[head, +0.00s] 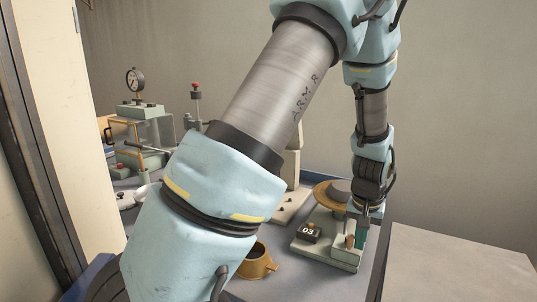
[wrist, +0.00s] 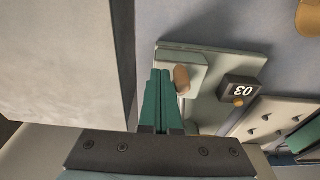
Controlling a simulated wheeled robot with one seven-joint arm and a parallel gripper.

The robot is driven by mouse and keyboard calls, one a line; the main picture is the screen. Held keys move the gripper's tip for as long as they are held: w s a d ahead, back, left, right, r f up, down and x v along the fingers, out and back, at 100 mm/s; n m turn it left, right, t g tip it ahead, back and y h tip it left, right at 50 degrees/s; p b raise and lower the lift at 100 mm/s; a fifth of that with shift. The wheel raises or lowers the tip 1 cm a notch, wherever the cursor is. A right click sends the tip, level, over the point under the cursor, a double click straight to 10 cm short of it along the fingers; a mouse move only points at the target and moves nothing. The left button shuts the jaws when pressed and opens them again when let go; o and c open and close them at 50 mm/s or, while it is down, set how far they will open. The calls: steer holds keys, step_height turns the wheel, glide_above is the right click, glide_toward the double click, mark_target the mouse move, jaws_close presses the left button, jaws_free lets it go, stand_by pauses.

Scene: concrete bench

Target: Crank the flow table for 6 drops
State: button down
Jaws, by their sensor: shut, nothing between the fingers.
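The flow table (head: 318,252) stands on the right of the bench in the head view, with a round brass-coloured top (head: 322,194) and a grey lump on it, partly hidden by my arm. Its small black counter (head: 308,234) reads 03; in the wrist view the counter (wrist: 240,89) appears upside down. A tan crank knob (head: 350,241) is at the near right corner of the base and shows in the wrist view (wrist: 182,79). My gripper (head: 361,238) has green fingers (wrist: 161,73), closed together and empty, just beside the knob. I cannot tell whether they touch it.
A brown cup (head: 258,263) stands left of the flow table. A pale board with small pegs (wrist: 266,127) lies beside the table. A dial gauge device (head: 134,82) and other equipment are at the back left. A pale flat surface (head: 455,265) at the right is clear.

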steer(key=shift+s+a, duration=0.1)
steer(key=shift+a, duration=0.5)
steer(key=shift+w+a, duration=0.15)
steer(key=shift+a, duration=0.35)
steer(key=shift+w+a, duration=0.15)
steer(key=shift+a, duration=0.35)
steer(key=shift+w+a, duration=0.5)
steer(key=shift+a, duration=0.05)
steer(key=shift+w+a, duration=0.25)
steer(key=shift+w, duration=1.05)
steer(key=shift+w+d, duration=0.15)
steer(key=shift+w, duration=0.4)
steer(key=shift+d, duration=0.1)
